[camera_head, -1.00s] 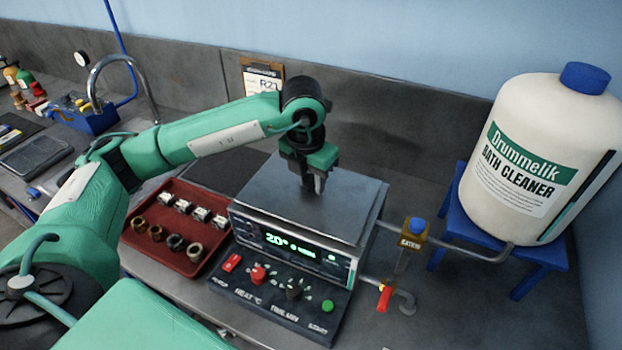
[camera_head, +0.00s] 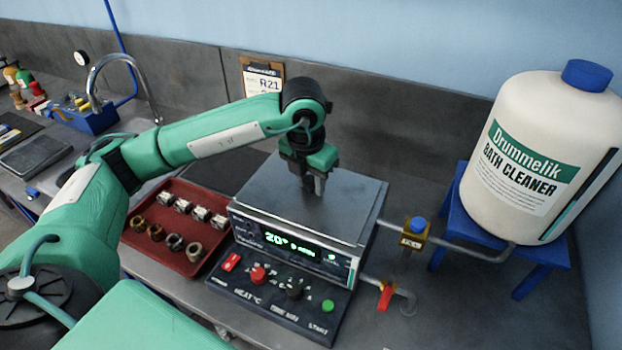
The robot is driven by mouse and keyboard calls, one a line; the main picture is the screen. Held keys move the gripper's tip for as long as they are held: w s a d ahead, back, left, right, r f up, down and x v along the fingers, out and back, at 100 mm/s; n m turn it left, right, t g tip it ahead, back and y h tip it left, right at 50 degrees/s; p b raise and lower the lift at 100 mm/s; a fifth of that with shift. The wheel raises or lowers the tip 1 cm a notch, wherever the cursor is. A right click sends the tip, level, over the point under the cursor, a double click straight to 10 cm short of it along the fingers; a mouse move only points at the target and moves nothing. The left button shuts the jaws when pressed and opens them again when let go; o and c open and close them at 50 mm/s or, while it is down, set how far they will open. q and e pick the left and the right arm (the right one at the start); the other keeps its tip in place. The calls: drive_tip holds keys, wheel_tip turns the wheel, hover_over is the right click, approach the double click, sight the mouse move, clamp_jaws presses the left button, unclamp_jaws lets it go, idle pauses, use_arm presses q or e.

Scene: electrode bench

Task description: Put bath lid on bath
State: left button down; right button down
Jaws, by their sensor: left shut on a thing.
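The bath (camera_head: 268,238) is a metal box with a green lit display reading 20° on its front, standing mid-bench. The bath lid (camera_head: 352,200) is a flat grey plate lying over the top of the bath; I cannot tell whether it is fully seated. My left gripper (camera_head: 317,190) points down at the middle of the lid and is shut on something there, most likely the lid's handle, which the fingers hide. My right gripper is not in view.
A red tray (camera_head: 150,257) with several metal fittings sits left of the bath. A control panel (camera_head: 275,300) with knobs lies in front. A pipe with a red-handled valve (camera_head: 386,296) and a large white cleaner drum (camera_head: 545,150) on a blue stand (camera_head: 545,258) are at right.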

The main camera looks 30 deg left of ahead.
use_arm(q)
drive_tip(key=shift+f, duration=0.25)
drive_tip(key=shift+c, duration=2.4)
unclamp_jaws()
drive_tip(key=shift+r+p, duration=1.3)
drive_tip(key=shift+r, duration=2.2)
drive_tip(key=shift+f, duration=0.1)
